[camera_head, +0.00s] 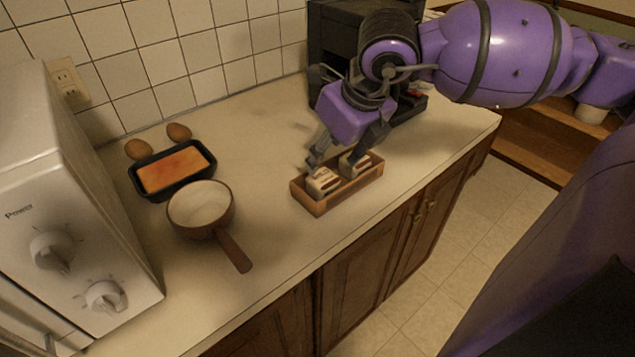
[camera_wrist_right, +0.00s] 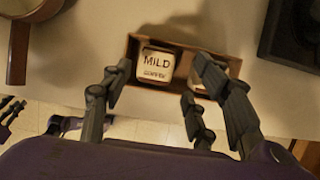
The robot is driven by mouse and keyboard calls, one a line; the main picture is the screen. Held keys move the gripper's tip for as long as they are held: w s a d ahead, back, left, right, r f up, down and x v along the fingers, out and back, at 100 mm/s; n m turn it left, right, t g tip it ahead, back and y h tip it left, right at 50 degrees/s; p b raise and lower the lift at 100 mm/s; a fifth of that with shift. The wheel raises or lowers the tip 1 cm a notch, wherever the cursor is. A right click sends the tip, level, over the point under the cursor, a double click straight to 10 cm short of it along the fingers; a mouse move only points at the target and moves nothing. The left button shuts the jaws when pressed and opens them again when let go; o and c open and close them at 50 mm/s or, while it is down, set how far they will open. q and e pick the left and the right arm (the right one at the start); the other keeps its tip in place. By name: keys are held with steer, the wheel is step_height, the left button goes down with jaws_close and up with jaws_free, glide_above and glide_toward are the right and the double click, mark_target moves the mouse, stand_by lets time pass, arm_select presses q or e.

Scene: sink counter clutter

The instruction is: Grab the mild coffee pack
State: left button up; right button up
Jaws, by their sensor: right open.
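The mild coffee pack (camera_wrist_right: 156,66) is a small pale block with "MILD" on its top. It stands in the left part of a brown open box (camera_head: 320,207) on the counter. In the head view it is the left pack (camera_head: 324,183). My right gripper (camera_head: 334,163) is open above the box, its fingers pointing down. In the right wrist view the fingers (camera_wrist_right: 163,85) are spread, with the mild pack between them, closer to the left ones. Right fingers partly hide a second pack (camera_head: 354,166). Dark parts at the wrist view's left edge seem to be my left gripper (camera_wrist_right: 10,110).
A pan (camera_head: 200,204) with a brown handle, a black tray (camera_head: 172,170) of orange food and two eggs (camera_head: 178,132) lie to the left. A white microwave (camera_head: 70,215) stands at the left. A black machine (camera_head: 330,40) is behind my right arm.

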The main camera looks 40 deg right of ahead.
mark_target(322, 175)
steer(key=shift+f, duration=0.6)
steer(key=x, duration=0.5)
steer(key=shift+s+a, duration=0.1)
steer(key=shift+a, duration=0.05)
steer(key=c, duration=0.7)
